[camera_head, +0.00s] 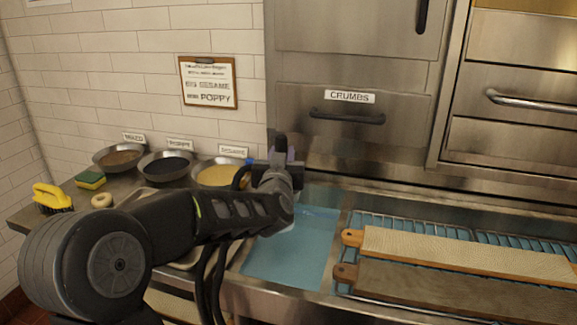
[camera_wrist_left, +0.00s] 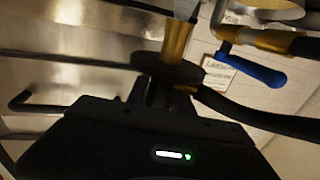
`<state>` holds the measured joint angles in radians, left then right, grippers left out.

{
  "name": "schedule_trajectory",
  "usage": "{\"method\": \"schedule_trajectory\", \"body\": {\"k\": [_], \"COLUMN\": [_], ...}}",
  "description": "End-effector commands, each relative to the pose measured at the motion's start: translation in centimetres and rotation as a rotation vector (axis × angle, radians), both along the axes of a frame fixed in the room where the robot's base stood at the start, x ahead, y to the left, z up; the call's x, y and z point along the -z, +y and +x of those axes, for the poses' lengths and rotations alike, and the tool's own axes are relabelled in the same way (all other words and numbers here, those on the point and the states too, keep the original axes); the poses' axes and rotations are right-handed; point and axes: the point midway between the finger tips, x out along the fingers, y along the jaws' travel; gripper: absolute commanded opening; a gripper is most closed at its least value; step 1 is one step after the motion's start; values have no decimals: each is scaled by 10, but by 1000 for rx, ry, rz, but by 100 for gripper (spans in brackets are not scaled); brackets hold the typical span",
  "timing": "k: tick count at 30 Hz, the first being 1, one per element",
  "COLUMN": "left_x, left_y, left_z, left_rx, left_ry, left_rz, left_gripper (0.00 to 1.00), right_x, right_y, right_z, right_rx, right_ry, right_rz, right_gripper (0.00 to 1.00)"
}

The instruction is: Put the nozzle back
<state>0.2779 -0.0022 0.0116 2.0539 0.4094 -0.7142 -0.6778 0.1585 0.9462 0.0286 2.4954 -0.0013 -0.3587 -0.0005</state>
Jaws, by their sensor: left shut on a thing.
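My left gripper (camera_head: 281,160) is at the middle of the head view, in front of the steel wall beside the basin. It hides most of what it holds there. In the left wrist view the gripper (camera_wrist_left: 168,88) is shut on the nozzle (camera_wrist_left: 175,42), a brass tapered piece above a dark round collar. A blue lever handle (camera_wrist_left: 252,68) on a brass pipe (camera_wrist_left: 275,40) is to the right of the nozzle. A black hose (camera_wrist_left: 262,117) runs off to the right. I cannot make out a holder for the nozzle. My right gripper is out of view.
A basin of blue water (camera_head: 290,258) lies below the gripper. Two boards (camera_head: 465,253) rest on a wire rack at the right. Bowls of toppings (camera_head: 165,166), a sponge (camera_head: 90,180) and a yellow brush (camera_head: 50,196) stand at the left. The crumbs drawer (camera_head: 350,97) is behind.

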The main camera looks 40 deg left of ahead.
Motion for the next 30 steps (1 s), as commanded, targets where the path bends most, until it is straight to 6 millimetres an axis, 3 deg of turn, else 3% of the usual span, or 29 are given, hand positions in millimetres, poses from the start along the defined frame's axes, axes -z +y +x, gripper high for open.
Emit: {"method": "schedule_trajectory", "body": {"k": [3,7,12,23,30], "left_x": [-1,-1,18,21,54], "left_y": [10,18,18,17,18], "left_z": [29,51,49,48,48], "left_rx": [-1,-1,-1,-1,-2], "left_ry": [1,-1,-1,-1,3], "left_rz": [-1,1,1,1,-1], "left_gripper": [0,0,0,0,0], "right_x": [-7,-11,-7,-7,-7], "right_y": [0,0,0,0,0], "right_z": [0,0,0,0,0], "right_rx": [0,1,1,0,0], "right_ry": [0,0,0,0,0], "right_rz": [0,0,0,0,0], "right_gripper": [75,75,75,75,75]}}
